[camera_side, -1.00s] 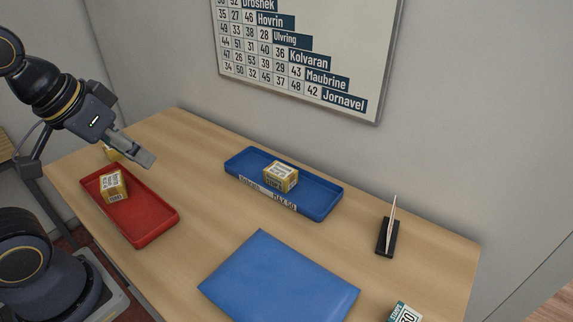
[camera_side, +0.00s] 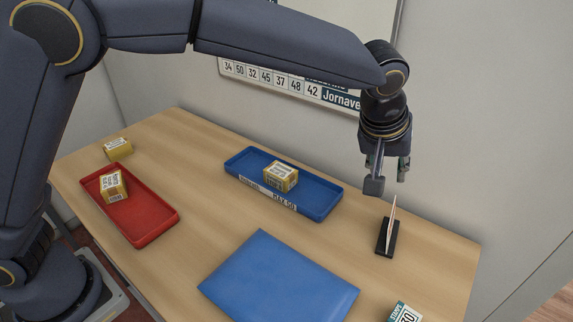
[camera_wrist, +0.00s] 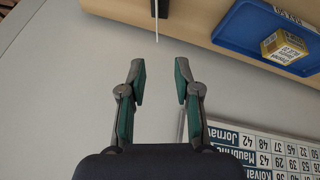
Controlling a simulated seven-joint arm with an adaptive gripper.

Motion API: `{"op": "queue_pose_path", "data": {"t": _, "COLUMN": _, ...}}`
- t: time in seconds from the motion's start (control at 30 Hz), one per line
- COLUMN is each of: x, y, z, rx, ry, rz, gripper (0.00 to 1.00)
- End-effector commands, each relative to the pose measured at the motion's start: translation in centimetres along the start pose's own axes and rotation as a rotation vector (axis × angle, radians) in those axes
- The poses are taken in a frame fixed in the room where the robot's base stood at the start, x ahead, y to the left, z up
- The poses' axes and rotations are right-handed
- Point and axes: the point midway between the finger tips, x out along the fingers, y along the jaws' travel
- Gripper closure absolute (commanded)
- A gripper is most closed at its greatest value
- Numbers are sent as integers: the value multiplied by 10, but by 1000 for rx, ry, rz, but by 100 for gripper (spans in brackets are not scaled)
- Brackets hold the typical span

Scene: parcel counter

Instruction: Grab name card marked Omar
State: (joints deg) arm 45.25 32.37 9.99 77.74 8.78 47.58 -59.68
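A thin white card (camera_side: 392,222) stands upright, edge-on, in a black holder (camera_side: 386,243) at the right back of the counter. Its lettering cannot be read from either view. In the wrist view the card (camera_wrist: 156,22) shows as a thin line, with the dark holder (camera_wrist: 161,8) at the top edge. My gripper (camera_side: 388,182) hangs above the card, pointing down. In the wrist view my gripper (camera_wrist: 160,82) is open, with nothing between its fingers, and the card lies just beyond the gap between them.
A blue tray (camera_side: 328,205) holding a yellow box (camera_side: 281,176) stands left of the holder. A red tray (camera_side: 152,224) with a box (camera_side: 113,186) is at the left; another box (camera_side: 117,149) lies behind. A blue folder (camera_side: 278,285) lies in front. The wall board (camera_side: 290,85) is behind.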

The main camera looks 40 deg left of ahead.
Motion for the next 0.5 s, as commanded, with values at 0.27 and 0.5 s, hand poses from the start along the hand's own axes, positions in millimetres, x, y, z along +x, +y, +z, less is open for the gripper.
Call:
{"op": "queue_pose_path", "data": {"t": 0.27, "x": 40, "y": 8, "z": 24, "rx": 45, "ry": -23, "rz": -13, "gripper": 68}}
{"op": "queue_pose_path", "data": {"t": 0.5, "x": 97, "y": 7, "z": 25, "rx": 44, "ry": -23, "rz": -13, "gripper": 68}}
